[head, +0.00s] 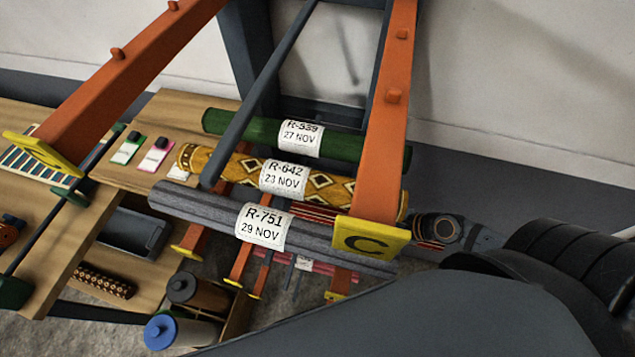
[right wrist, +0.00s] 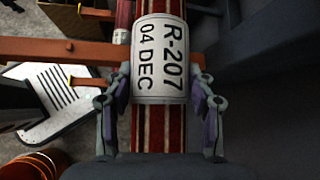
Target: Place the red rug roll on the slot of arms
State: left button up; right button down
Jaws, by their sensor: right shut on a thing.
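The red striped rug roll (right wrist: 165,130), with a white label reading R-207 04 DEC, runs lengthwise through the right wrist view. My right gripper (right wrist: 160,85) is shut on it, with one finger on each side of the label. In the head view, part of the red roll (head: 312,213) shows behind the grey roll and the yellow C plate (head: 371,238). My right wrist comes in from the right there, and its fingertips are hidden. Orange rack arms (head: 386,130) carry the level above. An orange arm (right wrist: 60,50) crosses beside the roll in the right wrist view. My left gripper is not in view.
Green (head: 345,145), yellow patterned (head: 220,163) and grey (head: 195,207) rolls lie across the rack, close together. A thinner pinkish-red roll (head: 335,272) lies lower. A wooden bench (head: 165,115) stands left. Spools (head: 168,331) stand below the rack.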

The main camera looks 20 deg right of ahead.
jog(key=shift+w+a+r, duration=0.25)
jog(key=shift+w+a, duration=0.15)
jog(key=shift+w, duration=0.05)
jog(key=w+a+b, duration=0.1)
jog(key=w+a, duration=0.4)
jog(key=w, duration=0.1)
jog(key=shift+a+r, duration=0.1)
jog(key=shift+a, duration=0.15)
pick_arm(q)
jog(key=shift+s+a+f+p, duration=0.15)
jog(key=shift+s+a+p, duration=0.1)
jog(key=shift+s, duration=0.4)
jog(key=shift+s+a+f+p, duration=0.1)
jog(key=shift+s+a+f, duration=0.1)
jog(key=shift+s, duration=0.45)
pick_arm(e)
jog(key=w+a+f, duration=0.3)
jog(key=w+a, duration=0.3)
jog(key=shift+w+f, duration=0.15)
jog(key=shift+f, duration=0.2)
jog(key=shift+c, duration=2.4)
grip_release()
jog(key=shift+f, duration=0.1)
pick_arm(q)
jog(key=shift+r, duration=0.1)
